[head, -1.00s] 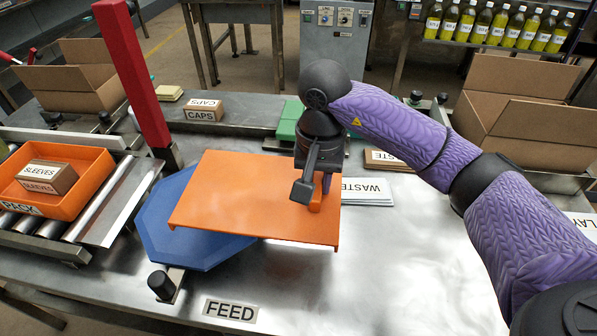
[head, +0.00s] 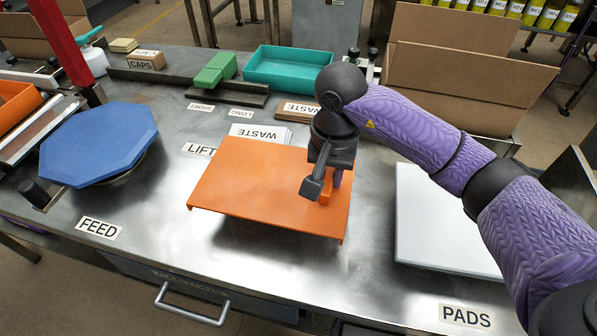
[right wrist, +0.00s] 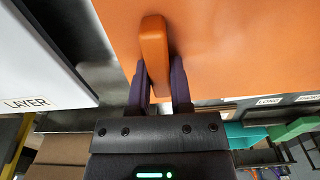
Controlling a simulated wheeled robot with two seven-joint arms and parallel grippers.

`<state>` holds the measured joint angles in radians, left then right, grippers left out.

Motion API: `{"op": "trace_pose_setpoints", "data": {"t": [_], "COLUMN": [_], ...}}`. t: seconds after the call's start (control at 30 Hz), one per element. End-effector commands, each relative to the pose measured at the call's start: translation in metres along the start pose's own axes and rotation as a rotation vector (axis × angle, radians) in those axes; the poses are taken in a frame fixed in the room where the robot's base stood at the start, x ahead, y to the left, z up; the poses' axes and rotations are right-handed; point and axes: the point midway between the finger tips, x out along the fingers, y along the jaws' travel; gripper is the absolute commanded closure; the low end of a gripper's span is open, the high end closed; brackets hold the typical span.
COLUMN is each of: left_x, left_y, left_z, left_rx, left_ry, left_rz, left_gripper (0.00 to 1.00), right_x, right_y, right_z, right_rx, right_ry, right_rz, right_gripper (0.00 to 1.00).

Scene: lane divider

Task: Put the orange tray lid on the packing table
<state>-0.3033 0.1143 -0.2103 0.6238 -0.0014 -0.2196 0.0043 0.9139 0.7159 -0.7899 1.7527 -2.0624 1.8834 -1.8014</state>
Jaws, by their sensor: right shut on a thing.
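The orange tray lid (head: 250,180) is a flat panel with a raised orange handle near its right edge. My right gripper (head: 324,188) is shut on that handle. In the right wrist view the two dark fingers sit on either side of the handle (right wrist: 153,50), and the lid (right wrist: 240,45) fills the upper right. A shadow below the lid's front edge shows it held a little above the metal table (head: 190,255), between the FEED and PADS labels. My left gripper is not in view.
A blue octagonal plate (head: 100,145) is to the left. A white slab (head: 435,225) lies close right of the lid, partly behind my arm. WASTE cards (head: 258,132), a teal tray (head: 290,70) and a green block (head: 216,70) are behind. An open cardboard box (head: 460,80) stands back right.

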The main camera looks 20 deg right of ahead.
Motion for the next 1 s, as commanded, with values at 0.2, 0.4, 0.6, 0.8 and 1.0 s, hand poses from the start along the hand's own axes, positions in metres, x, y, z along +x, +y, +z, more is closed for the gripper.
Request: {"op": "trace_pose_setpoints", "data": {"t": [0.2,0.4,0.6,0.8,1.0], "left_x": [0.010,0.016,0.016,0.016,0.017], "left_y": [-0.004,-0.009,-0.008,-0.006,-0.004], "left_z": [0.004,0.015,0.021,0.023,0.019], "left_rx": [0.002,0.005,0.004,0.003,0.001], "left_ry": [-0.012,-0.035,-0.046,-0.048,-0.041], "left_rz": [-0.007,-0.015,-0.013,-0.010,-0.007], "left_gripper": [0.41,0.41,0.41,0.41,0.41], "right_x": [0.038,0.063,0.063,0.064,0.064], "right_y": [0.000,0.000,0.000,0.000,0.000], "right_z": [0.001,0.000,0.000,0.000,0.000], "right_rx": [0.000,0.000,-0.001,-0.001,-0.001], "right_ry": [-0.002,0.001,0.002,0.001,0.001], "right_rz": [0.002,-0.001,-0.001,0.000,0.000], "right_gripper": [1.00,1.00,1.00,0.47,0.39]}}
